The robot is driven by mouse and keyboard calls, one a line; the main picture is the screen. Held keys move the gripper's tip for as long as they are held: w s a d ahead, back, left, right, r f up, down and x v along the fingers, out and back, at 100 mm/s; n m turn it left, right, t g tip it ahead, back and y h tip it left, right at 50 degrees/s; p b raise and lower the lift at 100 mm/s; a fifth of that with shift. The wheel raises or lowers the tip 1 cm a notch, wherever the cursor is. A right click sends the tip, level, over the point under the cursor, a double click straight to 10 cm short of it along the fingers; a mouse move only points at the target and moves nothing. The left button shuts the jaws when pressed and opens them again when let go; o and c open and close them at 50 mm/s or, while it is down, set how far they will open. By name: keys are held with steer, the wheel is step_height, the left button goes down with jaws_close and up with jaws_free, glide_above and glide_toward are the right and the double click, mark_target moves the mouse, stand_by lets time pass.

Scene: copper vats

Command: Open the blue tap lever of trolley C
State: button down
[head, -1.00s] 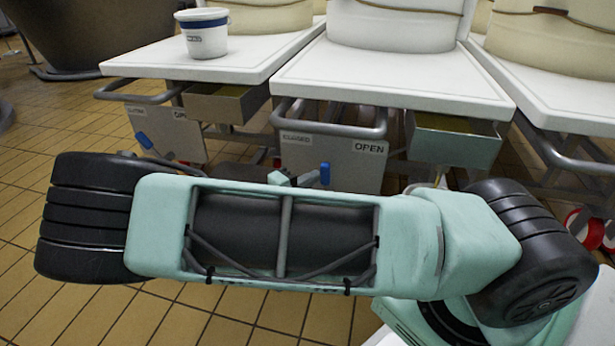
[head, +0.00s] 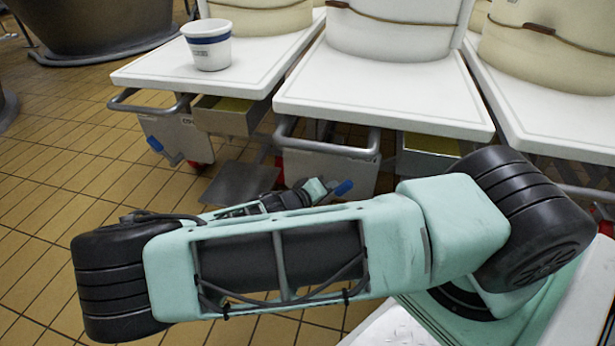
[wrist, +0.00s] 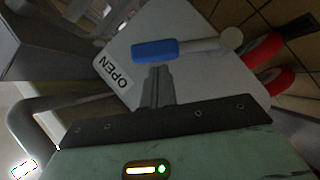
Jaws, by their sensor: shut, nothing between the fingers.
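A blue tap lever (head: 343,188) sits low on the front of the middle trolley (head: 380,98), just right of my gripper (head: 317,190). No letter naming the trolley is readable. In the wrist view the blue lever grip (wrist: 155,50) lies almost level, its grey stem running right to a round pivot. It is close to the OPEN label (wrist: 116,74). My gripper's fingers (wrist: 157,72) are shut and empty, with the tips right against or just below the grip; contact cannot be told. My arm hides part of the trolley's front in the head view.
The left trolley (head: 200,85) carries a white bucket (head: 208,48) and has its own blue lever (head: 155,144). Open drawers (head: 228,116) and tubular handles (head: 325,148) jut out under the tops. Red wheel parts (wrist: 275,80) show beside the plate. Tiled floor at left is clear.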

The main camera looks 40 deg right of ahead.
steer(key=shift+s+d+f+p, duration=0.15)
steer(key=shift+s+d+p, duration=0.15)
steer(key=shift+p, duration=0.15)
steer(key=shift+s, duration=0.1)
